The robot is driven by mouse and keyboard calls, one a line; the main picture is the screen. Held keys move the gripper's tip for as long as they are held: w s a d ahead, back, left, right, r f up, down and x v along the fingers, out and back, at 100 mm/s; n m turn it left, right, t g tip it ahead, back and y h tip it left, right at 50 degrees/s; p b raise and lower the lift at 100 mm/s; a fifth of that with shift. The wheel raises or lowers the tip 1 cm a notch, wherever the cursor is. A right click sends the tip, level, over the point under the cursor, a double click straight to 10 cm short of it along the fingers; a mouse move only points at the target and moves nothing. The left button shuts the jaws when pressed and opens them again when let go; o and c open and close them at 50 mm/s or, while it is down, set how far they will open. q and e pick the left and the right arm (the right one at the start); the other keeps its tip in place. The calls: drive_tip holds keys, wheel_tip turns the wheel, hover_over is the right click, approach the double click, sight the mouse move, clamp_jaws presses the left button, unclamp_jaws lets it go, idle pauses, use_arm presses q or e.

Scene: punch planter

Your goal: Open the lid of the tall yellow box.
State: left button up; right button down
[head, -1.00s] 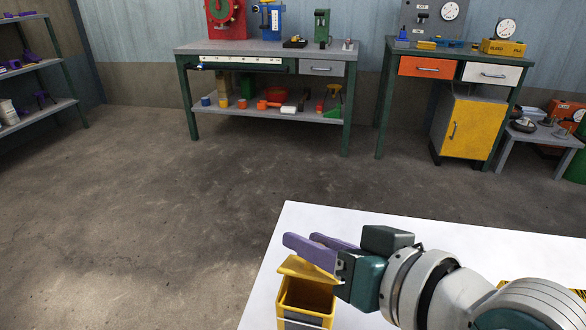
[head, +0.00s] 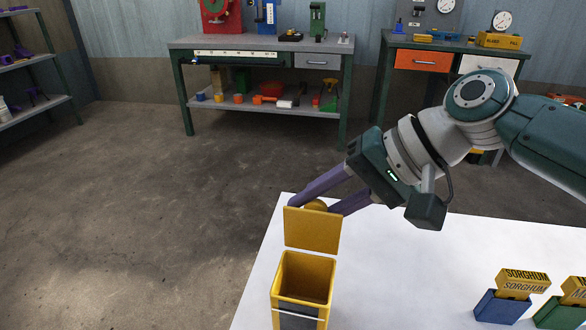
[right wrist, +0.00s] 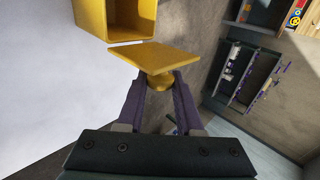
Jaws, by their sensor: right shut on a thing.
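The tall yellow box (head: 301,288) stands on the white table, and its dark inside shows from above. Its yellow lid (head: 312,230) stands about upright along the box's far edge, so the mouth is uncovered. My right gripper (head: 317,206) is behind the lid, its purple fingers shut on the lid's round knob (head: 315,204). In the right wrist view the knob (right wrist: 158,82) sits between the fingertips, under the lid (right wrist: 155,58), with the open box (right wrist: 115,20) beyond. My left gripper is not in view.
On the white table (head: 400,270), two card holders, one blue (head: 502,307) and one green (head: 560,314), hold yellow cards at the right. The tabletop between them and the box is clear. Workbenches stand farther off by the wall.

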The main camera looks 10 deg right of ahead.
drive_tip(key=shift+w+d+f+m+g+b, duration=0.15)
drive_tip(key=shift+w+f+m+g+b, duration=0.3)
drive_tip(key=shift+g+b, duration=0.4)
drive_tip(key=shift+r+y, duration=0.1)
drive_tip(key=shift+y, duration=0.2)
drive_tip(key=c, duration=0.5)
unclamp_jaws()
drive_tip(key=shift+c, duration=0.2)
drive_tip(key=p+v, duration=0.3)
drive_tip(key=v, duration=0.7)
drive_tip(key=shift+s, duration=0.15)
